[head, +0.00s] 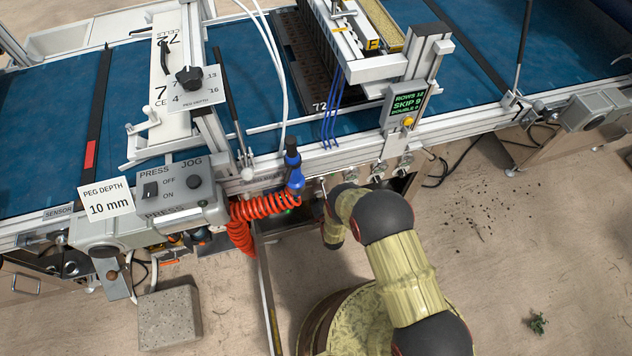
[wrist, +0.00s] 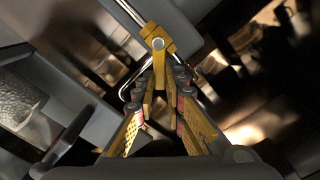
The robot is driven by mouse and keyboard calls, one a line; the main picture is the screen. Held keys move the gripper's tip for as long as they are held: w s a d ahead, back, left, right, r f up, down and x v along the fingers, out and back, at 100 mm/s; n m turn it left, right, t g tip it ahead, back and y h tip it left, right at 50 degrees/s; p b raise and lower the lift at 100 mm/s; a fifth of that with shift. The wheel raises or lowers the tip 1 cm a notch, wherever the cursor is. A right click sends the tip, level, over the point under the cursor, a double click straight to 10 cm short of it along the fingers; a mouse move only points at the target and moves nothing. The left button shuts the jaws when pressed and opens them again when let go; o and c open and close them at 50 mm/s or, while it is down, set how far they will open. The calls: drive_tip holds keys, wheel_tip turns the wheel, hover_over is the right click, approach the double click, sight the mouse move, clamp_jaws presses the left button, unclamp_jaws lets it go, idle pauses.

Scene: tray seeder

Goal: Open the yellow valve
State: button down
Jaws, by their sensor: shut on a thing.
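The yellow valve (wrist: 158,44) is at the top middle of the wrist view, with a round pin on its body and thin metal pipes beside it. Its narrow yellow handle reaches down between my fingertips. My gripper (wrist: 161,88) is shut on this handle, one finger on each side. In the head view my arm reaches down to the front edge of the machine. The gripper and the valve are hidden there, so how far the valve is turned cannot be told.
A blue conveyor (head: 246,70) with a metal frame runs above the work spot. A coiled orange hose (head: 265,209) hangs left of my arm. A grey control box (head: 170,195) and a concrete block (head: 169,317) are further left. The floor at right is open, with scattered dirt.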

drive_tip(key=shift+s+a+r+n, duration=0.15)
drive_tip(key=shift+a+n, duration=0.3)
drive_tip(key=shift+n, duration=0.9)
drive_tip(key=shift+s+a+r+n, duration=0.15)
drive_tip(key=shift+a+n, duration=0.35)
drive_tip(key=shift+n, duration=0.9)
drive_tip(key=shift+s+a+r+n, duration=0.15)
drive_tip(key=shift+a+n, duration=0.3)
drive_tip(key=shift+n, duration=0.9)
drive_tip(key=c, duration=1.8)
unclamp_jaws()
drive_tip(key=shift+c, duration=0.2)
drive_tip(key=v, duration=1.2)
drive_tip(key=shift+r, duration=0.1)
